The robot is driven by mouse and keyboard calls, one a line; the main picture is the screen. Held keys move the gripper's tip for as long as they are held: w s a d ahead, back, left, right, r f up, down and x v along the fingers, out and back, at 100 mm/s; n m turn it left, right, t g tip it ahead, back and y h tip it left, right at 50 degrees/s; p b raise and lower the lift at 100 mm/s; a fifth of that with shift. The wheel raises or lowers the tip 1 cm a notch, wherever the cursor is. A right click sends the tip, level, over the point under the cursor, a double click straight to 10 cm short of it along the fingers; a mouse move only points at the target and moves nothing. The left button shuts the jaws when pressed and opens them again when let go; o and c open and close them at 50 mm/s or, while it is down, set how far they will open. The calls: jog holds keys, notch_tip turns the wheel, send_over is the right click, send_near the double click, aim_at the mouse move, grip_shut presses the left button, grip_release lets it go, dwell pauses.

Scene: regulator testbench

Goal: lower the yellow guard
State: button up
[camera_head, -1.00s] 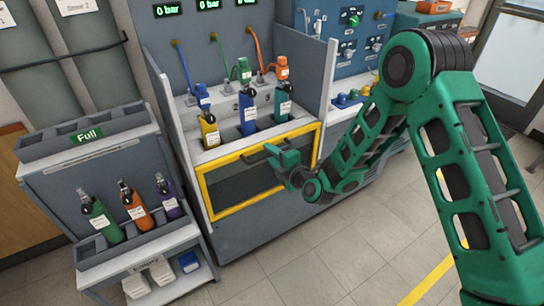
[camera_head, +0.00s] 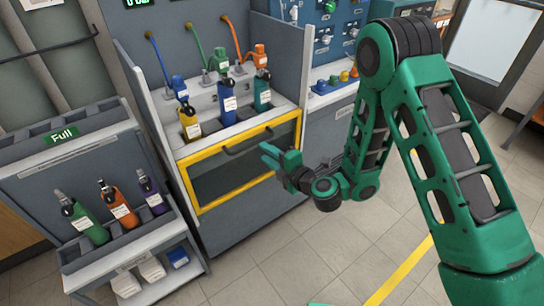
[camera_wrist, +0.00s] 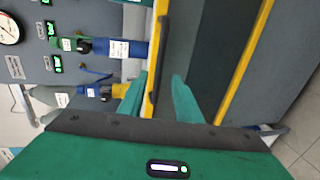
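The yellow guard (camera_head: 198,211) is a yellow frame around a dark panel. It lies against the front of the grey bench, below the row of bottles, and its top edge is at about the bench's front rim. A dark bar handle (camera_head: 248,140) runs along its upper part. My gripper (camera_head: 268,156) is in front of the guard's right half, just off the handle's right end, and looks empty. In the wrist view my gripper (camera_wrist: 157,92) has its two green fingers spread, with the handle (camera_wrist: 163,50) appearing between them and beyond; no contact is visible.
Yellow (camera_head: 190,122), blue (camera_head: 228,102) and teal (camera_head: 262,92) bottles stand in the bench behind the guard, between grey side panels. A rack (camera_head: 160,228) with green, orange and purple bottles is at left. Floor (camera_head: 330,250) in front is clear.

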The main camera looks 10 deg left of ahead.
jog(key=shift+s+d+r, duration=0.25)
jog(key=shift+s+d, duration=0.15)
jog(key=shift+d, duration=0.15)
jog(key=shift+r, duration=0.1)
